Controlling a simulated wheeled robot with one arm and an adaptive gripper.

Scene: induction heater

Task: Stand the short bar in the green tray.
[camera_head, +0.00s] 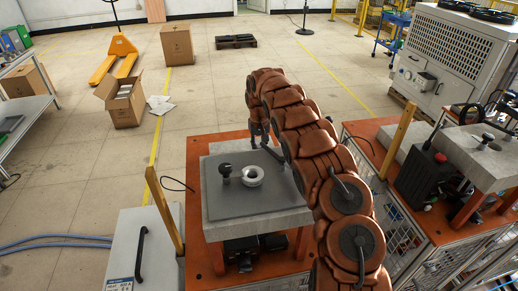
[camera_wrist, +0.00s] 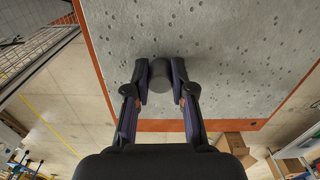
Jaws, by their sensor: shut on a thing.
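My gripper (camera_wrist: 161,78) is shut on a short dark grey cylinder, the short bar (camera_wrist: 160,74), seen nearly end-on between the two fingertips in the wrist view. Pitted grey concrete lies behind the bar; I cannot tell whether they touch. In the head view my gripper (camera_head: 259,137) points down at the back edge of the concrete block (camera_head: 225,232), and the bar cannot be made out there.
A grey plate on the block carries a black knob (camera_head: 226,171) and a pale ring (camera_head: 253,176). Yellow posts (camera_head: 163,212) stand at the orange table's sides. An open carton (camera_head: 122,102) and a pallet truck (camera_head: 117,60) stand behind. Floor at left is mostly clear.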

